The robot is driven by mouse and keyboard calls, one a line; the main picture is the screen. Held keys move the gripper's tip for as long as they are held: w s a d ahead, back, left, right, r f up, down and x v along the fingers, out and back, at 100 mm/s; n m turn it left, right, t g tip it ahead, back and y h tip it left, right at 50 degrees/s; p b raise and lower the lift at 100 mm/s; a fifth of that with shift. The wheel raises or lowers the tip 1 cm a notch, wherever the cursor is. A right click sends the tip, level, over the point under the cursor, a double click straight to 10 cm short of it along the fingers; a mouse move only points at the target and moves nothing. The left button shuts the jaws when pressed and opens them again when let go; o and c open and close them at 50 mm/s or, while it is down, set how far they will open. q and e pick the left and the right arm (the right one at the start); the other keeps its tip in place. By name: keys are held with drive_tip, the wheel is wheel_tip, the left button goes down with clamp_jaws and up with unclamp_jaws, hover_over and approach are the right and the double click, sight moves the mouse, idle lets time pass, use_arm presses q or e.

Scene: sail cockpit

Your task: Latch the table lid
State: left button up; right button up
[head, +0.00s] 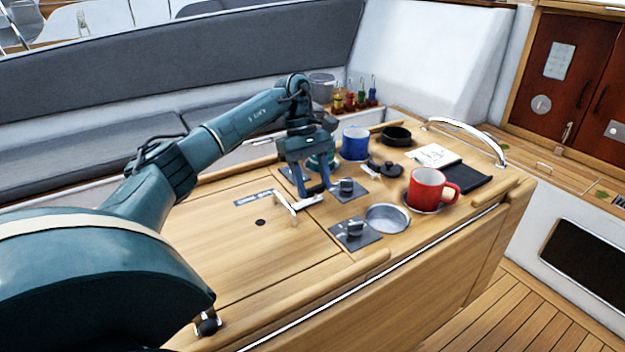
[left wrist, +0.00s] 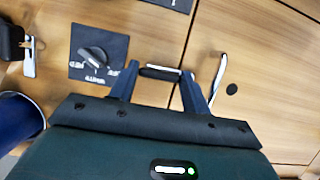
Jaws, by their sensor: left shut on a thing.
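The wooden table lid (head: 240,238) lies flat, flush with the table top, with a silver arched handle (head: 285,203) and a small dark hole on it. The handle also shows in the left wrist view (left wrist: 218,76). My left gripper (head: 315,191) is at the lid's right edge, just right of the handle. In the left wrist view its fingers (left wrist: 161,85) are shut on a small dark latch piece (left wrist: 160,72) with a pale edge, near the seam. The latch's exact angle is partly hidden by the fingers. My right gripper does not show.
Right of the lid are dark plates with knobs (head: 347,186), a round metal recess (head: 387,218), a blue mug (head: 355,143), a red mug (head: 427,189) and a black pouch (head: 466,180). A steel rail (head: 470,135) arches over the far end. Raised wooden edges border the table.

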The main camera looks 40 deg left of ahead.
use_arm(q)
drive_tip(key=shift+m, duration=0.3)
drive_tip(key=o, duration=1)
drive_tip(key=shift+r, duration=0.1)
drive_tip(key=p+v, duration=0.2)
drive_tip(key=v, duration=1.1)
drive_tip(key=shift+p, duration=0.4)
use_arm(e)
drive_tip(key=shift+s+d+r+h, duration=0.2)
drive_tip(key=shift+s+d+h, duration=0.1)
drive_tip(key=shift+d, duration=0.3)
use_arm(q)
drive_tip(key=shift+w+d, duration=0.1)
drive_tip(key=shift+w, duration=0.05)
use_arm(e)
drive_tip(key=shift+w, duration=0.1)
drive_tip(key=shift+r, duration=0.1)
